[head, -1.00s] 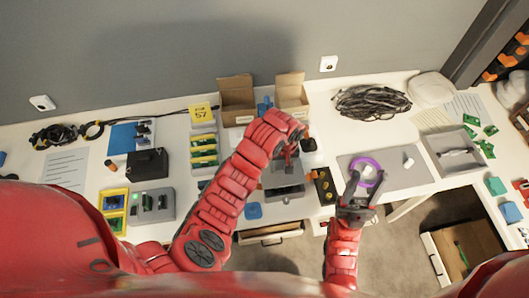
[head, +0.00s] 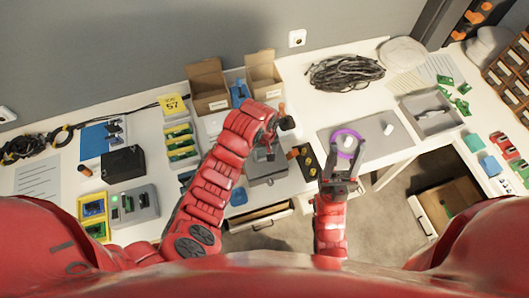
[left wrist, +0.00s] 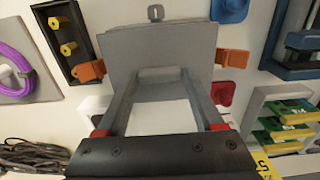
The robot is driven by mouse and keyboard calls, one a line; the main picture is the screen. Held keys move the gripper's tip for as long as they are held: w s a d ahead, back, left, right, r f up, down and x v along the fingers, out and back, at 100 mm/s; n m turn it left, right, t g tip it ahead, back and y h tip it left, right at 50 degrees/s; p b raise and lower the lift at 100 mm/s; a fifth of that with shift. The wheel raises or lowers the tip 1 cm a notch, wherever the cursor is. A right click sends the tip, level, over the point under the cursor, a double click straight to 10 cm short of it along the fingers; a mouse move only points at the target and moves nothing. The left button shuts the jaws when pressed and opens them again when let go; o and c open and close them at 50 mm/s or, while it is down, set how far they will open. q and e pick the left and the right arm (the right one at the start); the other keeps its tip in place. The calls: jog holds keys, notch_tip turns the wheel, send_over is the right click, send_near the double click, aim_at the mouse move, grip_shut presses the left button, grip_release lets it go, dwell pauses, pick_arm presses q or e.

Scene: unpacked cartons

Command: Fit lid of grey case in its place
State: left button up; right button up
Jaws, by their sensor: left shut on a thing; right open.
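The grey case (head: 268,176) stands on the table under my left gripper (head: 269,152). In the left wrist view, my left gripper (left wrist: 160,78) is shut on the grey lid (left wrist: 160,50), a flat plate with a small tab at its far edge. Orange latches (left wrist: 90,70) show at both sides. The lid is over the case; I cannot tell whether it is seated, as it and the fingers hide the contact. My right gripper (head: 341,168) is open and empty, near a purple ring (head: 347,143) on a grey mat (head: 378,138).
A black tray with yellow pegs (head: 307,162) stands right of the case. A blue piece (head: 238,196) lies to its left, and a rack of green boards (head: 181,143) is further left. Two open cartons (head: 208,86) stand behind. The table's front edge is close to the case.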

pick_arm(q)
jog(key=shift+f, duration=0.15)
jog(key=shift+f+b, duration=0.65)
jog(key=shift+f, duration=0.25)
jog(key=shift+f, duration=0.1)
jog(key=o, duration=1.5)
